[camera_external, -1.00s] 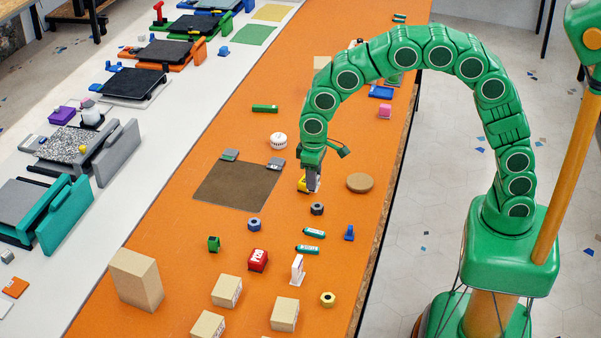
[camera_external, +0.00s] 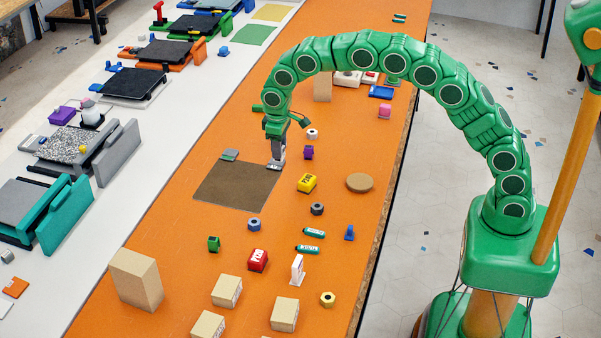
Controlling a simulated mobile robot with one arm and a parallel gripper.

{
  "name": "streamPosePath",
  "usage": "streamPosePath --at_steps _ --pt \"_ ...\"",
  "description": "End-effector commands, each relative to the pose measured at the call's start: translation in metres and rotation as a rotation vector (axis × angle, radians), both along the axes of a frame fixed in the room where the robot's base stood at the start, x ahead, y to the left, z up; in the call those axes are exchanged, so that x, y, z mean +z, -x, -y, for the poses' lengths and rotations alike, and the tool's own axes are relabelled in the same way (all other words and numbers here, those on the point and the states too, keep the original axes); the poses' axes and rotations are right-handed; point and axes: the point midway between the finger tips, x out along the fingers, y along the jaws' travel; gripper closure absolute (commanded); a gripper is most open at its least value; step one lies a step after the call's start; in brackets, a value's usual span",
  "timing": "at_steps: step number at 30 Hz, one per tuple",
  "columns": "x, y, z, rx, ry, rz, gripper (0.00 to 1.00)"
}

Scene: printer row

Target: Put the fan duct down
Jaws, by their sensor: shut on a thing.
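The fan duct appears to be the small grey piece (camera_external: 277,164) at the far right corner of the brown mat (camera_external: 236,190). My gripper (camera_external: 276,160) points down there and is shut on it. The fingers cover much of the piece, and I cannot tell whether it touches the mat or is just above it. A similar grey piece (camera_external: 230,155) lies at the mat's far left corner.
Most of the mat is bare. Cardboard boxes (camera_external: 135,279) stand nearer.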

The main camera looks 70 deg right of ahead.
Motion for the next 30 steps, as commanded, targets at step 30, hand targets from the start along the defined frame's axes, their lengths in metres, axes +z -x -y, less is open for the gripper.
streamPosePath --at_steps 30 --pt "-0.042 -0.087 0.000 0.000 0.000 -0.001 0.92"
